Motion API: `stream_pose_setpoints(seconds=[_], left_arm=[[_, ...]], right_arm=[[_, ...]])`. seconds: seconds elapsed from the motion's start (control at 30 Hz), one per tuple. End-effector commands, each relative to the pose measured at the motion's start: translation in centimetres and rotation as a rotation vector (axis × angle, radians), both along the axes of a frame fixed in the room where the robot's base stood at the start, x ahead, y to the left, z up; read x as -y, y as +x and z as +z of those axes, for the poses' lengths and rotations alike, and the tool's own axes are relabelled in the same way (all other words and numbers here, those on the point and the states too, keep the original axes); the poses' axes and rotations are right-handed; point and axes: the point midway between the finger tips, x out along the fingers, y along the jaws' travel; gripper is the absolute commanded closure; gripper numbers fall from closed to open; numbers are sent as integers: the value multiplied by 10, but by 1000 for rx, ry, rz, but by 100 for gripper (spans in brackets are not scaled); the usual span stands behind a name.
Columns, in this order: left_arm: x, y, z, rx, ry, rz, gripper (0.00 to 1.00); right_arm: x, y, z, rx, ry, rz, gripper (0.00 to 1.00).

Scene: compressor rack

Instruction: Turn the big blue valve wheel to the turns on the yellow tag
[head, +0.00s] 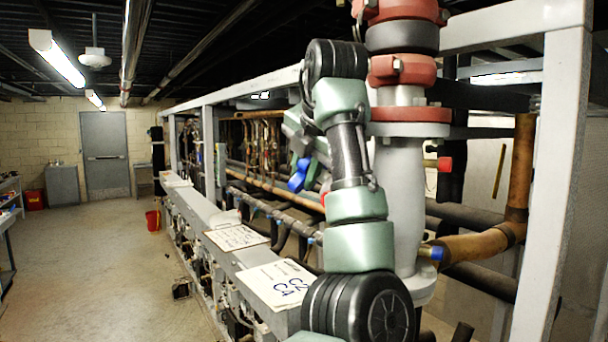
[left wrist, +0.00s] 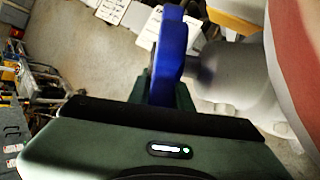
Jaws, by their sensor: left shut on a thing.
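The blue valve wheel (left wrist: 172,52) shows edge-on in the left wrist view, between the fingers of my left gripper (left wrist: 163,90). The gripper is shut on its rim. A grey stem runs from the wheel to a pale grey valve body (left wrist: 232,72). In the head view only a small part of the blue wheel (head: 298,177) shows beside my left gripper (head: 304,164); my arm hides much of the rest. I cannot make out a yellow tag or any number on it. My right gripper is in neither view.
A thick grey vertical pipe (head: 399,195) with red flanges (head: 410,115) stands just right of my arm. A white frame post (head: 556,180) stands further right. Paper sheets (head: 278,284) lie on the rack ledge. The floor (head: 100,270) at left is open.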

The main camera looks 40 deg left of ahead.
Motion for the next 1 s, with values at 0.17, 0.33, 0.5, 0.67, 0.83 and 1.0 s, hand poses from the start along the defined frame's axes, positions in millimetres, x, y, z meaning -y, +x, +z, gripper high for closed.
stream_pose_setpoints(seconds=[0.17, 0.33, 0.5, 0.67, 0.83, 1.0], left_arm=[[0, 0, -1, -32, -2, 21, 100], [0, 0, -1, -39, -4, 25, 100], [0, 0, -1, -39, -4, 25, 100], [0, 0, -1, -39, -5, 24, 71], [0, 0, -1, -37, -5, 23, 71], [2, -1, 2, -34, -4, 22, 71]], right_arm=[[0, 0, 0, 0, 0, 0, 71], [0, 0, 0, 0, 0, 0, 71], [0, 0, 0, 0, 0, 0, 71], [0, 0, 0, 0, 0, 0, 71], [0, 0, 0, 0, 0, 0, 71], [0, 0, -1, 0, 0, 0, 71]])
